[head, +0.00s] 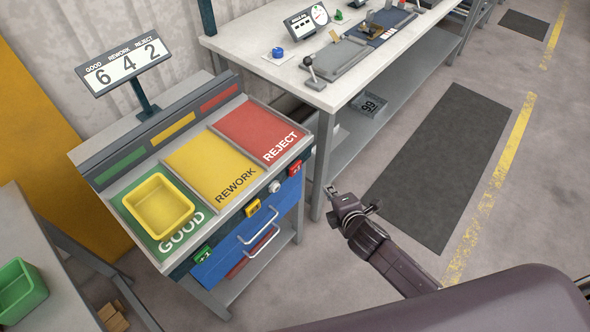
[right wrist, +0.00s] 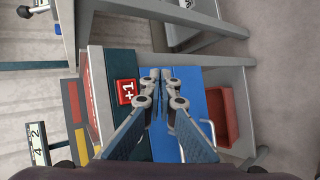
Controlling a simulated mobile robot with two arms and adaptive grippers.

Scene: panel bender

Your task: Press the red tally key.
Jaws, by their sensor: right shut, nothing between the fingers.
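The red tally key (head: 294,168) is on the front edge of the sorting station, below the red REJECT area (head: 255,130). In the right wrist view the red key (right wrist: 128,91) shows a white +1, just left of the fingertips. My right gripper (head: 332,191) is to the right of the key in the head view, apart from it. In the right wrist view its fingers (right wrist: 160,74) are together and empty. A yellow key (head: 253,207) and a green key (head: 203,253) sit further along the same edge. My left gripper is not in view.
A display (head: 124,65) reads 6, 4, 2 for good, rework and reject. A yellow bin (head: 158,206) stands on the GOOD area. Drawer handles (head: 262,238) protrude below. A workbench (head: 290,70) stands behind.

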